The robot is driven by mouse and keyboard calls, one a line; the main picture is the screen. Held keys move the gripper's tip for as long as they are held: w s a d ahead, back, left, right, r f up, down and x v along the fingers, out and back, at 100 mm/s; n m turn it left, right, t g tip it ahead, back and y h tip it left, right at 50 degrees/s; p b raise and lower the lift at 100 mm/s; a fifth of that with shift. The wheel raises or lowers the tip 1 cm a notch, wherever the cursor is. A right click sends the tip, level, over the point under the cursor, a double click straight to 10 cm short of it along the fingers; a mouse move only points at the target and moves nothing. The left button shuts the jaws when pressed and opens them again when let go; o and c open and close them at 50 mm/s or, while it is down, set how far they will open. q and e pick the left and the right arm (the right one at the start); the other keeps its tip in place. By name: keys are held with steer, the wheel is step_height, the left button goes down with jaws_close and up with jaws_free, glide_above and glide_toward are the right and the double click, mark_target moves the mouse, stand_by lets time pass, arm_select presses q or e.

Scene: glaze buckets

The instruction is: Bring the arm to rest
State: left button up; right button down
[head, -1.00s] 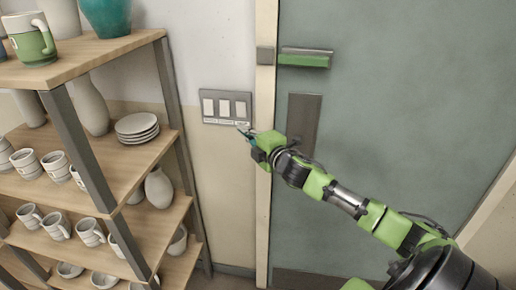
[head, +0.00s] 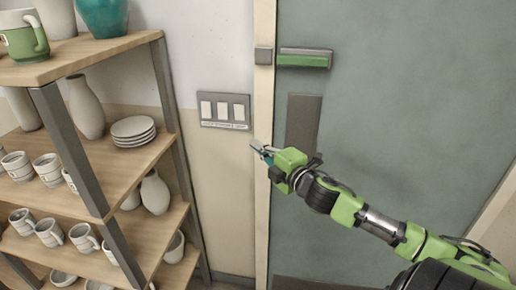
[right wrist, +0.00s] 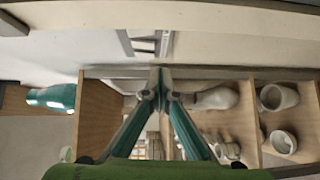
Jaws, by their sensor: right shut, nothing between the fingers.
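My right gripper (head: 258,150) is in the head view, in front of the pale door frame, below and to the right of the light switch panel. Its arm comes in from the lower right. In the right wrist view the fingertips (right wrist: 160,84) meet, with nothing held between them. The gripper is clear of the wall and the switches. My left gripper is in neither view.
A wall panel with three white switches (head: 224,110) is left of the door. The grey-green door (head: 400,100) has a green handle (head: 303,60). A wooden shelf unit (head: 150,155) at left holds mugs, vases and stacked plates (head: 133,129).

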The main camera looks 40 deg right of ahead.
stand_by(0.3)
steer(key=s+d+f+m+g+h, duration=0.1)
steer(key=s+d+f+m+g, duration=0.2)
steer(key=f, duration=0.9)
steer(key=s+d+f+m+g+h, duration=0.1)
steer(key=d+f+m+g, duration=0.2)
steer(key=f, duration=0.9)
steer(key=s+a+f+m+g, duration=0.1)
steer(key=s+f+m+g, duration=0.1)
steer(key=s+f, duration=0.65)
steer(key=s+a+f+m+g, duration=0.1)
steer(key=s+f, duration=0.2)
steer(key=f, duration=1)
steer(key=s+a+f+m+g+y, duration=0.1)
steer(key=s+a+f+m+g, duration=0.1)
steer(key=s+a+f, duration=0.5)
steer(key=s+a+f+m+g, duration=0.1)
steer(key=s+a+f+g, duration=0.15)
steer(key=s+f, duration=0.75)
steer(key=s+a+f+m+g+y, duration=0.1)
steer(key=s+a+f, duration=0.2)
steer(key=s+a, duration=0.4)
steer(key=s+a+f+m+g+y, duration=0.1)
steer(key=s+a+f+g, duration=0.1)
steer(key=s+a+f, duration=0.2)
steer(key=s+a, duration=0.3)
steer(key=s, duration=0.4)
steer(key=shift+a+f, duration=0.2)
steer(key=shift+a, duration=0.15)
